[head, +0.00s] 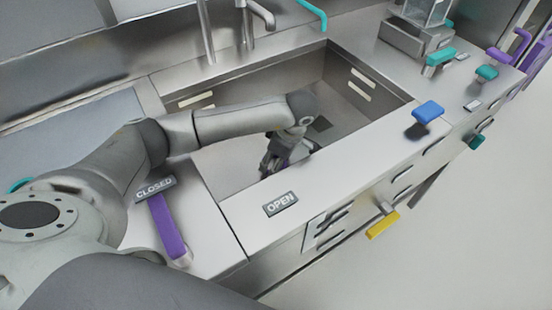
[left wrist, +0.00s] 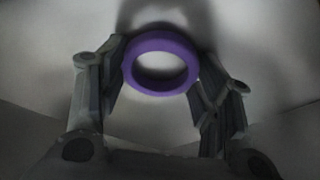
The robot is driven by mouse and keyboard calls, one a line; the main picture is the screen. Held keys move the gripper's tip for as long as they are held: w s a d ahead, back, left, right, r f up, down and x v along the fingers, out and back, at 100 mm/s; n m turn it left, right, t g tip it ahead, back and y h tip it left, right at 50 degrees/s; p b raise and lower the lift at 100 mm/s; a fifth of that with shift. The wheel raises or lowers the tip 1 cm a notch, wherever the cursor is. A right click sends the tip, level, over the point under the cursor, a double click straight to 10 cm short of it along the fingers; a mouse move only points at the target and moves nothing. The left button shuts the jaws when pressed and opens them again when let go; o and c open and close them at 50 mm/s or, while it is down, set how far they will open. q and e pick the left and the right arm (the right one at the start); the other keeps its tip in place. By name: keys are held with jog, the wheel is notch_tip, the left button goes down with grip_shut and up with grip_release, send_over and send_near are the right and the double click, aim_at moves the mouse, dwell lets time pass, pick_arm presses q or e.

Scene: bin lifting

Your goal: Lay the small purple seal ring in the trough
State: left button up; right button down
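The small purple seal ring (left wrist: 161,84) shows whole in the left wrist view, between the fingertips of my left gripper (left wrist: 162,75). Both fingers meet its outer sides, and a pale surface lies beyond it. In the head view my left gripper (head: 285,155) points down inside the steel trough (head: 335,100), near its front wall. Only a trace of purple shows there between the fingers. I cannot tell whether the ring touches the trough floor. My right gripper is not in view.
A purple handle (head: 168,228) lies by a CLOSED label (head: 154,188). An OPEN label (head: 280,204) is on the front rim. A blue knob (head: 428,111) and a teal knob (head: 440,57) stand on the right. A tap (head: 258,14) rises behind the trough.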

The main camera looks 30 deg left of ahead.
pick_arm(q)
jog(key=o, duration=0.3)
jog(key=v, duration=1.2)
jog(key=shift+r, duration=0.2)
